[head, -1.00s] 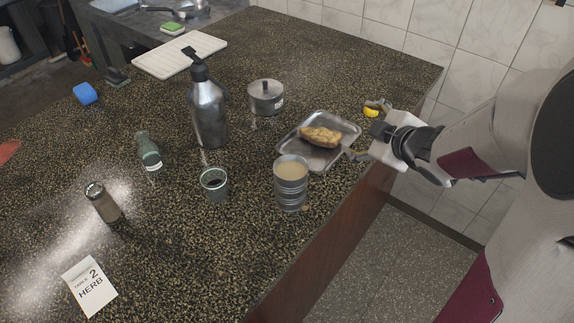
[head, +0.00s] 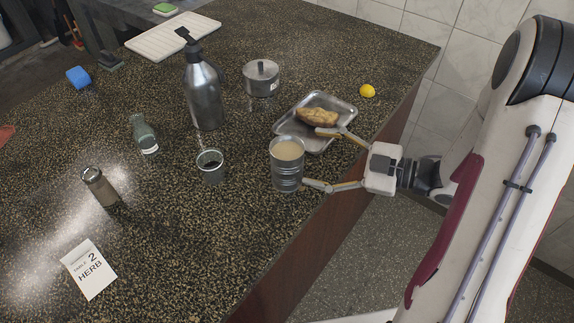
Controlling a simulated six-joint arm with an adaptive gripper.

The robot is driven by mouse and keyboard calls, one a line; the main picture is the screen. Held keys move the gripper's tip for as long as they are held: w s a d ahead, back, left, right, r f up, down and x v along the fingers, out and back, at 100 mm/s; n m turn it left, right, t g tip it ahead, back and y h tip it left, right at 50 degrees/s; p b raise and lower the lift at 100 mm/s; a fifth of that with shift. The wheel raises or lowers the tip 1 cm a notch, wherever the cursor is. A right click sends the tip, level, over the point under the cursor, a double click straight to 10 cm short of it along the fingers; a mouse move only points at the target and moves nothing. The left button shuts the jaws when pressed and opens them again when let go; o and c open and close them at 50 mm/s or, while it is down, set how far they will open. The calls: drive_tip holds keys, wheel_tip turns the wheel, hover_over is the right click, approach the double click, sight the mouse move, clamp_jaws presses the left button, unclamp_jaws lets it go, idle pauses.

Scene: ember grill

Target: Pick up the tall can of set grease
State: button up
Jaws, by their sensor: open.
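The tall can of set grease (head: 287,173) is a ribbed metal can standing upright near the right edge of the counter. Its top is filled with pale, beige grease. My gripper (head: 312,158) is open, reaching in from the right. One finger ends close to the can's lower right side. The other finger passes over the near part of the metal tray, behind the can on its right. The gap between the fingers faces the can. I cannot tell whether the near finger touches it.
The metal tray (head: 342,108) holds a browned piece of food (head: 316,116) just behind the can. A small cup (head: 210,167) stands left of the can. A metal bottle (head: 204,95), a lidded pot (head: 261,79) and a lemon (head: 367,91) stand farther back.

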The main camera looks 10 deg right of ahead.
sight(272, 147)
drive_tip(key=m+y, duration=0.1)
drive_tip(key=s+m+y, duration=0.1)
drive_tip(key=shift+s+a+r+y, duration=0.2)
drive_tip(key=shift+r+y, duration=0.05)
drive_tip(key=shift+y, duration=0.05)
drive_tip(key=shift+s+d+r+m+g+y, duration=0.15)
drive_tip(key=shift+s+r+m+y, duration=0.1)
drive_tip(key=shift+m+y, duration=0.3)
drive_tip(key=shift+s+r+m+g+y, duration=0.15)
drive_tip(key=shift+s+m+y, duration=0.1)
drive_tip(key=shift+m+y, duration=0.3)
drive_tip(key=shift+x, duration=1.3)
drive_tip(key=shift+w+f, duration=0.1)
drive_tip(key=shift+x, duration=2.6)
drive_tip(key=shift+w+f, duration=0.1)
drive_tip(key=shift+f, duration=0.1)
clamp_jaws()
